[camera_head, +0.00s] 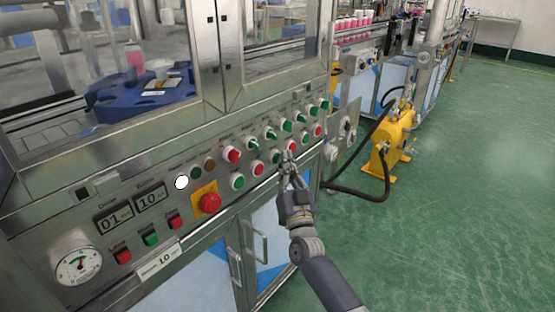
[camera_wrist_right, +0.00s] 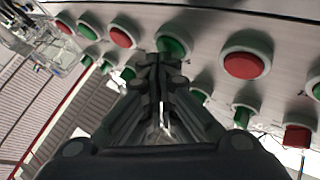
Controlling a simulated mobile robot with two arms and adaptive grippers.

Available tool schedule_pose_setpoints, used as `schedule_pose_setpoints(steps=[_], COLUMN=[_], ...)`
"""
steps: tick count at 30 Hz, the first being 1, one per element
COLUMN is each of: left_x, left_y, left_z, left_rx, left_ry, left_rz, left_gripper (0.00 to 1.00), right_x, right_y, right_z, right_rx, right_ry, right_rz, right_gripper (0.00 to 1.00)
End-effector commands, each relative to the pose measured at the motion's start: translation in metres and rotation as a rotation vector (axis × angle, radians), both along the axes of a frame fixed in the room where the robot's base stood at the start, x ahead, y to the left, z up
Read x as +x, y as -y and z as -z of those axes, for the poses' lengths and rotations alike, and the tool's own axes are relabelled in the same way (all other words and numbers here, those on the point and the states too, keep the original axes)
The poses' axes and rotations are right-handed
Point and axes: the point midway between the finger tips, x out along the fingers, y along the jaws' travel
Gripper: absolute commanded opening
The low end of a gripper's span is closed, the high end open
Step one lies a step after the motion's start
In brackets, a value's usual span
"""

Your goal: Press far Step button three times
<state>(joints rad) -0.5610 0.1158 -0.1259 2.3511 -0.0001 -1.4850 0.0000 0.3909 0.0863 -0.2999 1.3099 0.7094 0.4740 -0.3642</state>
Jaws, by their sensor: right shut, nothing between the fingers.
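Labels are too small to read, so I cannot tell which one is the far Step button. My right gripper (camera_head: 287,158) is shut and empty, its fingertips at the lower row near a green button (camera_head: 275,157) and a red button (camera_head: 292,145). In the right wrist view the shut fingertips (camera_wrist_right: 157,60) overlap the lower edge of a green button (camera_wrist_right: 173,44); I cannot tell whether they touch. A red button (camera_wrist_right: 245,66) lies to their right. My left gripper is not in view.
A red emergency knob (camera_head: 209,203) on a yellow plate, small displays (camera_head: 132,208) and a gauge (camera_head: 78,265) are on the panel's left part. Door handles (camera_head: 258,243) stick out below. A yellow machine with a hose (camera_head: 390,140) stands right; green floor (camera_head: 460,200) is clear.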

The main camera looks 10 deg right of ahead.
Motion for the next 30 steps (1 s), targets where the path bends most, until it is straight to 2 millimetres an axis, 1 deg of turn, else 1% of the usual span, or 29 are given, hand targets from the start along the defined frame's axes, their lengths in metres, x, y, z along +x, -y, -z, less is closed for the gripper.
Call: schedule_pose_setpoints(steps=[13, 19, 30], left_x=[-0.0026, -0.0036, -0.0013], left_y=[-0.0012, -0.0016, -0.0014], left_z=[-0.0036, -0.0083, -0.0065], left_rx=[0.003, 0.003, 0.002], left_ry=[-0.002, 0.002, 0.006], left_rz=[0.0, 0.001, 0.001], left_gripper=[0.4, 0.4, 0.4], right_x=[0.003, 0.0038, 0.0013], right_y=[-0.0023, -0.0028, -0.0008], right_z=[0.0002, 0.0, -0.0007], right_rx=[0.0, 0.0, -0.001], right_ry=[0.0, 0.0, 0.0], right_rz=[0.0, 0.0, 0.0], right_gripper=[0.0, 0.0, 0.0])
